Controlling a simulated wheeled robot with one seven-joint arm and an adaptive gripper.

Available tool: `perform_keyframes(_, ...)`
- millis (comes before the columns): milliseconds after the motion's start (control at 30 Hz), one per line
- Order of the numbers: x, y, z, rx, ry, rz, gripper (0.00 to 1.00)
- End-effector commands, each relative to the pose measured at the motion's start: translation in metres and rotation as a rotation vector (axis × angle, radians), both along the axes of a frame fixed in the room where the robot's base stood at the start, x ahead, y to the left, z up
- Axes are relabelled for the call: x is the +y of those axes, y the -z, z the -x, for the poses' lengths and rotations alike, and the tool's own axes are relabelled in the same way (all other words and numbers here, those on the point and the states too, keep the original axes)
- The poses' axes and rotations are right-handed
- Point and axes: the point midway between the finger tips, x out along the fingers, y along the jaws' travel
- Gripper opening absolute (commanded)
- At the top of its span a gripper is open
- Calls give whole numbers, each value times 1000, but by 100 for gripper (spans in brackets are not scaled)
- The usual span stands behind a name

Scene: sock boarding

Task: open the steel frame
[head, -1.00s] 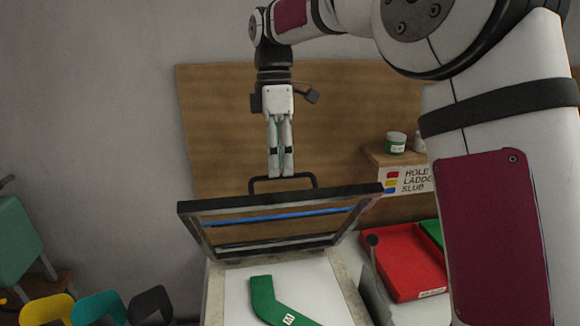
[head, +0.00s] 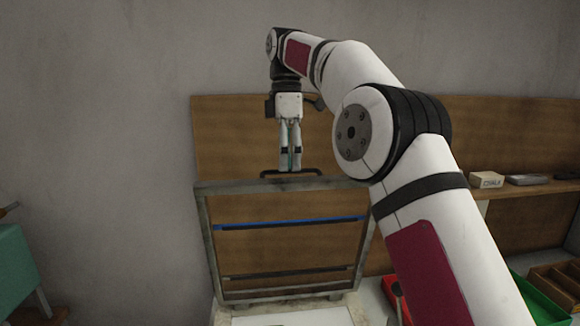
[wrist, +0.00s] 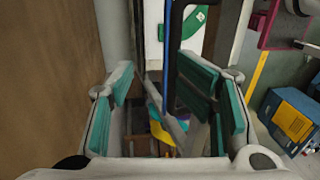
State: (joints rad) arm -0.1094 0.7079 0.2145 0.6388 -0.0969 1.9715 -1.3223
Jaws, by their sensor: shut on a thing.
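The steel frame (head: 212,240) is tilted up high on its hinge side at the back of the base, close to upright. A blue bar and a dark bar cross its opening. Its black handle (head: 318,172) is on the top edge; in the wrist view the dark handle (wrist: 174,50) runs between the finger pads. My gripper (head: 290,168) is shut on this handle. Under the frame, the pale base (head: 290,318) shows only at the picture's bottom edge. In the wrist view a green sock (wrist: 186,22) lies on the white surface.
A wooden board (head: 240,130) stands close behind the frame. A shelf (head: 530,190) with small boxes is at the right. Red (head: 390,287) and green (head: 545,300) trays lie right of the base, partly behind my arm. A teal object (head: 15,275) stands at far left.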

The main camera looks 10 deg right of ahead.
Motion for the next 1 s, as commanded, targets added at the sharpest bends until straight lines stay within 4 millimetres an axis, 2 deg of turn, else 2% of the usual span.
perform_keyframes(33,-3,25,-12,26,7,11,0)
perform_keyframes(700,-1,22,-15,29,4,6,0)
perform_keyframes(733,-1,21,-15,29,4,5,28)
perform_keyframes(1000,0,19,-15,26,3,4,29)
